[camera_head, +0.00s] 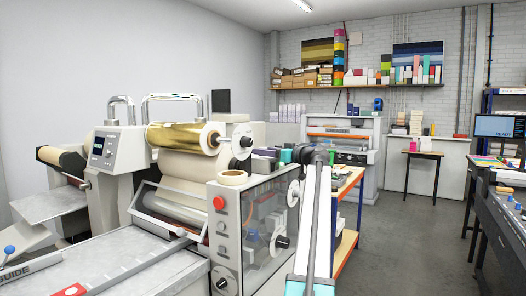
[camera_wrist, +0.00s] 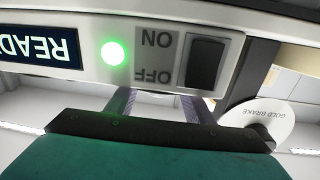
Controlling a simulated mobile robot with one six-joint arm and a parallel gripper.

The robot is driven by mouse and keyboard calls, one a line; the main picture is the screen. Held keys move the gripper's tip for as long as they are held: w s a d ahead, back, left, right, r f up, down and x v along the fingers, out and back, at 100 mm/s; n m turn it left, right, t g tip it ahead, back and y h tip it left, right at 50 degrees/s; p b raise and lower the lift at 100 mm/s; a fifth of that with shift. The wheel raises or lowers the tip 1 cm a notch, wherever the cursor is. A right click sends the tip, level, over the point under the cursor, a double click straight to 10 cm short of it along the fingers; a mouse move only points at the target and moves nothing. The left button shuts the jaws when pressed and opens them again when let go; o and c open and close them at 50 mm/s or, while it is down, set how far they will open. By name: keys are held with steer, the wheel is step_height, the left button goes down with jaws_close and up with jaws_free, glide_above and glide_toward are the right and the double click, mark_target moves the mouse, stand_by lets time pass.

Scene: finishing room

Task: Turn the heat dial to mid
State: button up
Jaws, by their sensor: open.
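In the wrist view my gripper (camera_wrist: 157,104) is open and empty, with two grey fingers apart in front of the teal wrist block. Behind the fingers is a white panel, seen upside down. I cannot tell whether the fingers touch it. The foil machine (camera_head: 255,193) stands at centre left in the head view. Its front has a red button (camera_head: 219,203), with black-and-white round controls below it, one of them the low knob (camera_head: 221,284). Their labels are too small to read, so I cannot tell which is the heat dial. No heat dial shows in the wrist view.
The wrist view shows a READY display (camera_wrist: 38,46), a lit green lamp (camera_wrist: 113,53), an ON/OFF switch (camera_wrist: 205,62) and a GOLD BRAKE disc (camera_wrist: 258,121). A gold foil roll (camera_head: 178,136) tops the machine. Grey floor (camera_head: 400,225) is clear on the right.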

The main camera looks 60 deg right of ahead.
steer(key=shift+w+a, duration=0.1)
steer(key=shift+w, duration=0.2)
steer(key=shift+f, duration=0.1)
steer(key=c, duration=1)
steer(key=shift+a, duration=0.15)
steer(key=shift+c, duration=0.2)
